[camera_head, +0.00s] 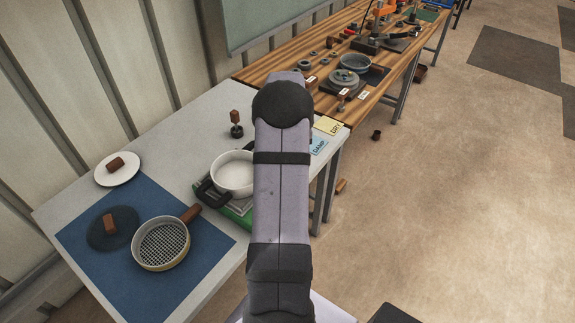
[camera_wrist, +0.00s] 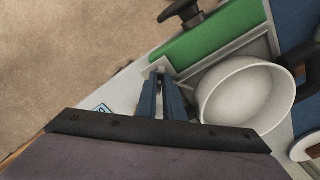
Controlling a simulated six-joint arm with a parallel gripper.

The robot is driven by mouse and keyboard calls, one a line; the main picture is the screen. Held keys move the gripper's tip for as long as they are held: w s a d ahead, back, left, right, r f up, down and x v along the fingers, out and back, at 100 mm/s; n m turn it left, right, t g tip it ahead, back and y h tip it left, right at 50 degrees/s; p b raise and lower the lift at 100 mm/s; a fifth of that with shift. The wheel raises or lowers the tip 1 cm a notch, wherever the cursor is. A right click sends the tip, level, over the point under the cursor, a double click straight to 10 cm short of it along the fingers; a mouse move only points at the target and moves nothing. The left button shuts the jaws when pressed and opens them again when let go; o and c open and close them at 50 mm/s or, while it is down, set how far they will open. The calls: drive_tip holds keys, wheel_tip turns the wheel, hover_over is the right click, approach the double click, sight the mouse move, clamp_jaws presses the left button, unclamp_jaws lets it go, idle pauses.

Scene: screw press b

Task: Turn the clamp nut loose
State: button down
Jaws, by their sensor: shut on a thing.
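My gripper (camera_wrist: 163,82) shows in the wrist view as two dark blue fingers close together. They are shut on a small grey part at the edge of the green press base (camera_wrist: 196,38), and I take this part to be the clamp nut (camera_wrist: 158,71). The fingers hide most of it. The white bowl (camera_wrist: 246,100) sits on the press, close to the right of the fingers. In the head view my arm hides the gripper and the nut. The bowl (camera_head: 233,168) and part of the green base (camera_head: 238,216) show left of the arm.
A sieve (camera_head: 163,245) and a dark disc (camera_head: 112,227) lie on a blue mat. A white plate (camera_head: 117,169) and a dark stamp-like tool (camera_head: 236,125) stand behind. Damp (camera_head: 318,146) and dry (camera_head: 329,126) cards lie right of my arm. A wooden bench (camera_head: 300,78) is cluttered.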

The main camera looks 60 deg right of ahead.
drive_tip(key=shift+d+r+n, duration=0.1)
drive_tip(key=shift+n, duration=0.2)
drive_tip(key=c, duration=1.9)
unclamp_jaws()
drive_tip(key=shift+o, duration=0.2)
drive_tip(key=shift+r+b, duration=1.2)
drive_tip(key=shift+r, duration=2.45)
